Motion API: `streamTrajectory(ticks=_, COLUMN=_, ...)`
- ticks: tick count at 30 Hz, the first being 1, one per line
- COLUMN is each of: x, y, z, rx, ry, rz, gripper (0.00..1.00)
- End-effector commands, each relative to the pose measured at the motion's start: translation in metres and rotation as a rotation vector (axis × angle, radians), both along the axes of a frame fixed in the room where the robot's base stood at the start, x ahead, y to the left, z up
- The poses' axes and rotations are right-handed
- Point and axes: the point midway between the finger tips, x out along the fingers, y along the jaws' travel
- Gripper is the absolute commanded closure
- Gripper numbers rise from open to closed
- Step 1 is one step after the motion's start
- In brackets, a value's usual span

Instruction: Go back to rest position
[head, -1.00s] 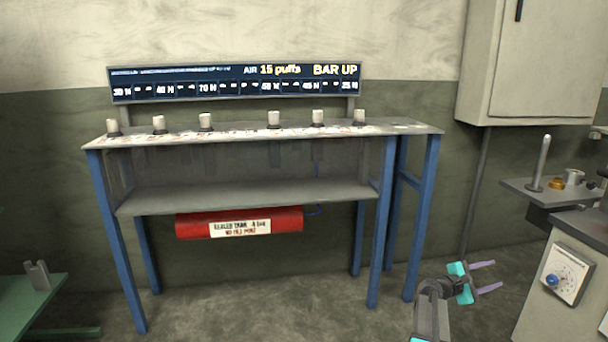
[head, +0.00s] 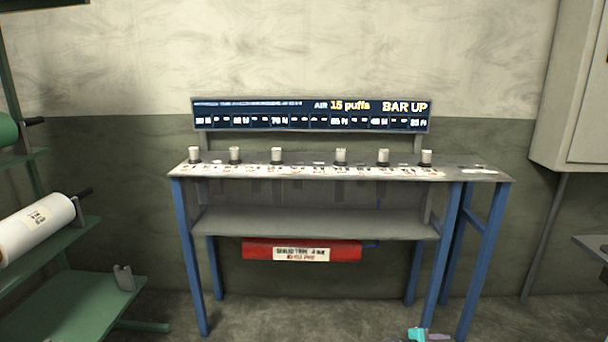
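My gripper (head: 430,336) shows only as a small teal and purple piece at the bottom edge of the head view, right of centre. Most of it is cut off by the frame, so I cannot see whether its fingers are apart or what is between them. It is low, in front of the right legs of the blue-legged bench (head: 330,222), and looks apart from it.
The bench carries several white cylinders and a display board (head: 310,115) reading "15 puffs" and "BAR UP". A red tank (head: 255,249) hangs below its shelf. A green rack (head: 60,300) with a white roll (head: 36,228) stands left. A wall cabinet (head: 565,90) is at right.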

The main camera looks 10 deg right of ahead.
Motion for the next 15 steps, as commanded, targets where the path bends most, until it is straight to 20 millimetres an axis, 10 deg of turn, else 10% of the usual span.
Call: streamTrajectory(ticks=15, x=-0.072, y=0.184, z=-0.044, rx=0.348, ry=0.010, rz=-0.096, gripper=0.52)
